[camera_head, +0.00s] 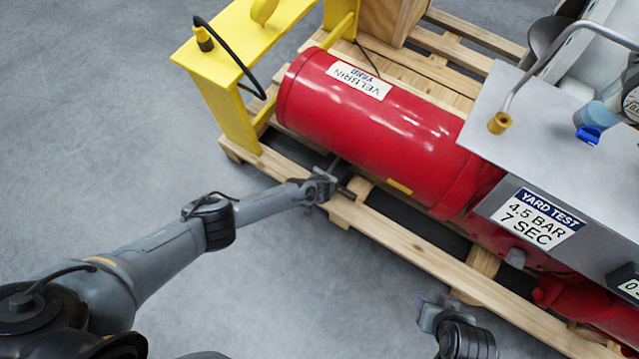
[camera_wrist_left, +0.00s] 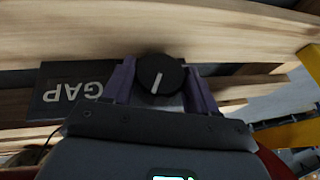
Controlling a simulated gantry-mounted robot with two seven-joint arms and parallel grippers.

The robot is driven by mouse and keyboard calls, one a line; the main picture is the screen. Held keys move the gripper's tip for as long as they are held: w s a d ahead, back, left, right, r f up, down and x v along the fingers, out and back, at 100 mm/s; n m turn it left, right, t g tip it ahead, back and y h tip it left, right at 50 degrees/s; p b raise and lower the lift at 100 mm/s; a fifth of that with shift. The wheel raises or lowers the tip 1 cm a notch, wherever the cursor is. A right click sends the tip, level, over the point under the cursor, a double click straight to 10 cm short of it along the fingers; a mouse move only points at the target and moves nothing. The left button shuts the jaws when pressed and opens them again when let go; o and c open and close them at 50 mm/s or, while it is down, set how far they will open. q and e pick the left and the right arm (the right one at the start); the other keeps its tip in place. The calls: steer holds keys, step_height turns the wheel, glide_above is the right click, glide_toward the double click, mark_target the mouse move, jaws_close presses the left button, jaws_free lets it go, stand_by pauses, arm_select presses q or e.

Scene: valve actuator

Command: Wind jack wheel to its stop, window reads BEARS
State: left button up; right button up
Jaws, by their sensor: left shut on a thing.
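The jack wheel (camera_wrist_left: 160,75) is a small black round knob with a white line on its face, seen in the left wrist view. Left of it, a dark plate (camera_wrist_left: 50,108) carries a window (camera_wrist_left: 73,92) that reads GAP, upside down in this view. My left gripper (camera_wrist_left: 158,88) is shut on the wheel, one purple finger on each side. In the head view my left gripper (camera_head: 335,182) reaches in low under the red cylinder (camera_head: 375,125); the wheel and window cannot be made out there. My right gripper (camera_head: 433,308) hangs near the bottom, away from the wheel; its jaws are unclear.
The red cylinder lies on a wooden pallet (camera_head: 415,245) whose boards are close to my left gripper. A yellow frame (camera_head: 225,80) stands at the cylinder's left end. A grey panel (camera_head: 545,115) with a test sign (camera_head: 535,218) is at right. The floor at left is clear.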

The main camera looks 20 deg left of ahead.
arm_select(q)
steer(key=shift+d+f+y+b, duration=0.25)
steer(key=shift+y+b, duration=0.4)
steer(key=shift+y, duration=0.35)
steer(key=shift+m+t+y+b, duration=0.5)
steer(key=shift+y+b, duration=0.5)
steer(key=shift+y, duration=0.2)
steer(key=shift+s+r, duration=0.1)
steer(key=o, duration=1.1)
steer(key=shift+c, duration=0.2)
